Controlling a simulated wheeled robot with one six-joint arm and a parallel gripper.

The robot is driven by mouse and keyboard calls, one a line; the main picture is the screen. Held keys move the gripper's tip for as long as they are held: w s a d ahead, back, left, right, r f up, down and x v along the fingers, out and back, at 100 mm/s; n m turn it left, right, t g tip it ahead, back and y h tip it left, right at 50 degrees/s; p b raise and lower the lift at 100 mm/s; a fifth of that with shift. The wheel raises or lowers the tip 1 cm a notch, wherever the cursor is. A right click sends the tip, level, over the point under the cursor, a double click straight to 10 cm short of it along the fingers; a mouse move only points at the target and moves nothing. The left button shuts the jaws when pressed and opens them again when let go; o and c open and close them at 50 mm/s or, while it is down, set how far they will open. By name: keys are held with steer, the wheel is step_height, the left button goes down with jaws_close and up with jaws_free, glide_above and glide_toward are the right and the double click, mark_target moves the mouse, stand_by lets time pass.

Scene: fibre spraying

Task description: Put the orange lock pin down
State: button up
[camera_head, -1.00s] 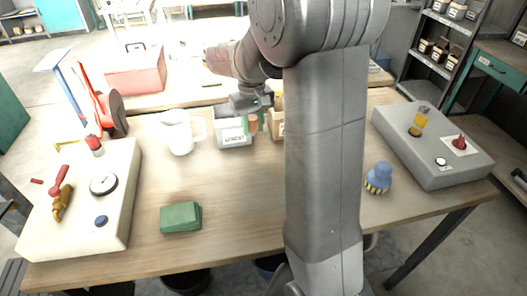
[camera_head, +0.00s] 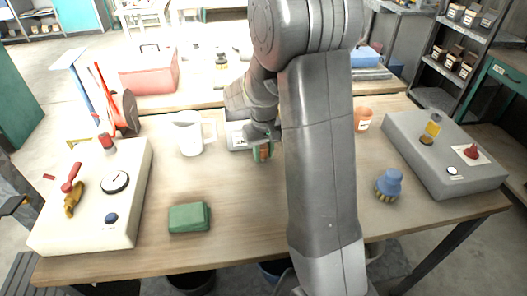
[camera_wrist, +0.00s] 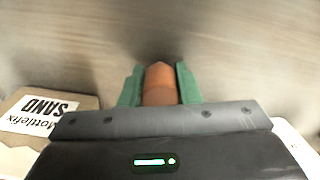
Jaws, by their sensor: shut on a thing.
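My gripper (camera_head: 262,153) is over the wooden table, in front of a labelled bin, and partly hidden by my own arm in the head view. In the wrist view its green fingers (camera_wrist: 159,88) are shut on the orange lock pin (camera_wrist: 159,84), one on each side. In the head view a little orange shows at the fingers. I cannot tell whether the pin touches the table.
The table (camera_head: 245,205) is clear in front of the gripper. A white jug (camera_head: 189,134), green block (camera_head: 189,217), cream panel (camera_head: 90,195), blue brush (camera_head: 388,185), grey panel (camera_head: 445,160) and orange jar (camera_head: 362,119) stand around. A box marked SAND (camera_wrist: 75,98) is close at left in the wrist view.

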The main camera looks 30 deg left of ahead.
mark_target(264, 146)
steer(key=o, duration=1)
steer(key=shift+c, duration=0.2)
step_height(264, 146, up, 12)
steer(key=shift+r, duration=0.15)
